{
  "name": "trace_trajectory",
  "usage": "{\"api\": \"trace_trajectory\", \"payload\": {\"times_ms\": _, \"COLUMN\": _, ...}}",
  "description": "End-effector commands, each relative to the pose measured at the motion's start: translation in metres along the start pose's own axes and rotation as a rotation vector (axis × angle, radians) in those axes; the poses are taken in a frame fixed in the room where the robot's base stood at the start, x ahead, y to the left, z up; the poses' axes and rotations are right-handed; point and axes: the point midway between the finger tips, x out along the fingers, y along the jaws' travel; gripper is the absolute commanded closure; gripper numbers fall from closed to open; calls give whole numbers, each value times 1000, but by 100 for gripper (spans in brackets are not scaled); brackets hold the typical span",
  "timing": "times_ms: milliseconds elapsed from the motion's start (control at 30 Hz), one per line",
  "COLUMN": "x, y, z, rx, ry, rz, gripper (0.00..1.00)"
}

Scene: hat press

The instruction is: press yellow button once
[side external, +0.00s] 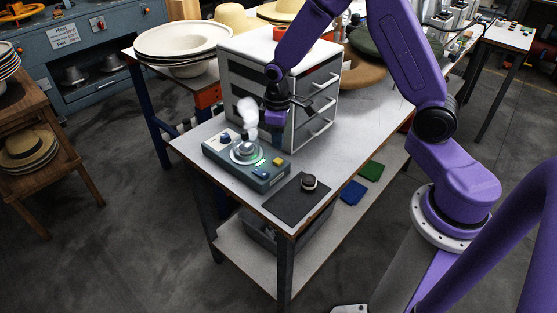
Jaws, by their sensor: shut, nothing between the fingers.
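A teal control box (222,157) sits on the near left part of the white table. A small yellow button (278,161) shows on its right part. Near its front right corner is another small control (261,174), its colour hard to tell. A round metal piece (246,151) with a pale green glow is in the middle of the box, with white steam (247,112) above it. My gripper (275,118) is shut and empty. It hangs above and behind the box, in front of the drawer cabinet, apart from the yellow button. Its fingertips are small and hard to make out.
A white drawer cabinet (319,82) stands just behind my gripper, its handles sticking out. A dark mat (293,206) with a small round black-topped object (309,182) lies right of the box. Pale hat brims (184,42) are stacked behind. Bare tabletop (355,137) lies to the right.

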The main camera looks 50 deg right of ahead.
Motion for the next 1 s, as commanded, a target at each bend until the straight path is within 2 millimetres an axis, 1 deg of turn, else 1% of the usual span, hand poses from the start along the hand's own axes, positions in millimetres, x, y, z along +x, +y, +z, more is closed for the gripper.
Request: {"api": "trace_trajectory", "payload": {"times_ms": 1000, "x": -13, "y": 0, "z": 0, "rx": 0, "ry": 0, "rz": 0, "gripper": 100}}
